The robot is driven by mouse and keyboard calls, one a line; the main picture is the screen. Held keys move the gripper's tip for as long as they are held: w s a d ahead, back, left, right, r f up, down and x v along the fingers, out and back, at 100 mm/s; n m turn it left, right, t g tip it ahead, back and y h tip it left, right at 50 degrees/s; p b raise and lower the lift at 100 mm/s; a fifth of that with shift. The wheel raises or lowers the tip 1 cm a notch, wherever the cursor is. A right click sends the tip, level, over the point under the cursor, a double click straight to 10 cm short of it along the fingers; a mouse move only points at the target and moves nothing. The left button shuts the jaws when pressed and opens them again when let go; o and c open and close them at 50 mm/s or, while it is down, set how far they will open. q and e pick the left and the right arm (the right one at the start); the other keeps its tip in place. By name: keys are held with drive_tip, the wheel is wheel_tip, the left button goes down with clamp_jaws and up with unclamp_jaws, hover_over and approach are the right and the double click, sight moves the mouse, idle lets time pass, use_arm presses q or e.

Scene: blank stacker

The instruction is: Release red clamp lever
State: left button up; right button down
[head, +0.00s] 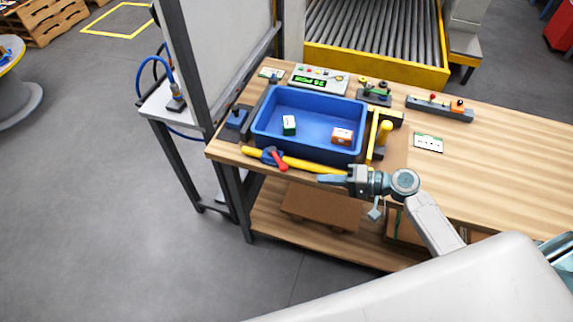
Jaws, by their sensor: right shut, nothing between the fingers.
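The red clamp lever (280,161) sits at the front edge of the wooden workbench, on a dark blue clamp base over a yellow bar (310,166). It points down toward the front right. A blue bin (310,150) stands just behind the bar. My right gripper (322,179) is shut and empty, in front of the bench edge. Its tips point left and show a short way right of the lever, apart from it in the picture. My left gripper is not in view.
The bin holds a green-and-white box (289,125) and an orange-and-white box (342,136). A yellow handled fixture (383,133) stands right of the bin. A control panel (319,79) with a green display sits behind it. The bench's right side is mostly clear.

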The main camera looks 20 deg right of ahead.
drive_tip(key=shift+w+d+r+m+t, duration=0.65)
drive_tip(key=shift+w+d+r, duration=0.2)
drive_tip(key=shift+w+d, duration=0.15)
drive_tip(key=shift+w+a, duration=0.1)
drive_tip(key=shift+w, duration=0.05)
drive_tip(key=shift+w+a+p, duration=0.15)
drive_tip(key=shift+a+p, duration=0.1)
drive_tip(key=shift+p, duration=0.05)
drive_tip(key=p, duration=0.4)
approach(278, 159)
drive_tip(key=x, duration=0.4)
drive_tip(key=shift+w+d+f, duration=0.15)
drive_tip(key=shift+w+f, duration=0.05)
drive_tip(key=shift+w+a+f, duration=0.2)
drive_tip(key=shift+a+f, duration=0.05)
drive_tip(key=shift+a, duration=0.15)
